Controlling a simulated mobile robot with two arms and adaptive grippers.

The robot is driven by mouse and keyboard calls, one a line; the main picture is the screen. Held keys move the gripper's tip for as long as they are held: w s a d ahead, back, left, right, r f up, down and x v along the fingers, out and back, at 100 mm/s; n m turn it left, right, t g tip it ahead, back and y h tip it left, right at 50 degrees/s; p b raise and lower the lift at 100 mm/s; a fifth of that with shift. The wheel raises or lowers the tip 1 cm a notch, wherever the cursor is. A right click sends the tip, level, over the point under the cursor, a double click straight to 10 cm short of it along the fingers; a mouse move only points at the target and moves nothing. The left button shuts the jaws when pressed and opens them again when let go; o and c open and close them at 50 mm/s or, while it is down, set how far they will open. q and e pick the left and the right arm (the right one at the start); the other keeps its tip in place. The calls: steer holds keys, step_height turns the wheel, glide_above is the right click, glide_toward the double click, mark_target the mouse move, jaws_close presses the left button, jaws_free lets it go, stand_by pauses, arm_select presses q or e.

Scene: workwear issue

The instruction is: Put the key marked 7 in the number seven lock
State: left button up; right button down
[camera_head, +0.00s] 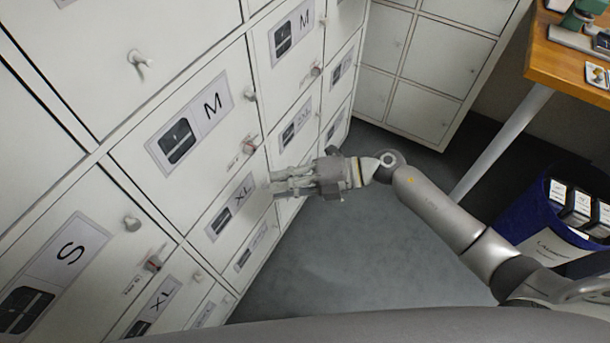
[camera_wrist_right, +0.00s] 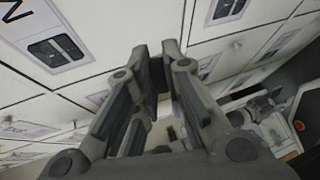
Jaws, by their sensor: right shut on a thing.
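My right gripper (camera_head: 273,181) reaches left to the white locker doors, its fingertips near the door marked XL (camera_head: 231,207). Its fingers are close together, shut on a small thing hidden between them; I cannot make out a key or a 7. The fingers also show in the right wrist view (camera_wrist_right: 160,55), in front of the doors. Locks with small labels sit on several doors: one below the M sign (camera_head: 250,145), one beside the S door (camera_head: 153,263), one higher up (camera_head: 316,70). Their numbers are too small to read. My left gripper is out of view.
More white lockers (camera_head: 425,65) stand at the back. A wooden table (camera_head: 560,72) with items on it is at the upper right. A blue bin (camera_head: 528,213) holding boxes stands below it. The grey floor (camera_head: 370,250) between is clear.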

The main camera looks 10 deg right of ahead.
steer(key=w+d+f+m+t+b, duration=0.1)
steer(key=w+d+f+m+t, duration=0.45)
steer(key=t, duration=0.45)
steer(key=b, duration=0.2)
glide_toward(248, 147)
steer(key=shift+w+a+f+m, duration=0.15)
steer(key=shift+w+a+m, duration=0.1)
steer(key=shift+w+a, duration=0.2)
steer(key=shift+w+a+f+m, duration=0.2)
steer(key=shift+w+a, duration=0.2)
steer(key=shift+w, duration=0.15)
steer(key=shift+p, duration=0.3)
stand_by(0.5)
steer(key=shift+b+x, duration=0.4)
steer(key=shift+x, duration=1)
stand_by(3.3)
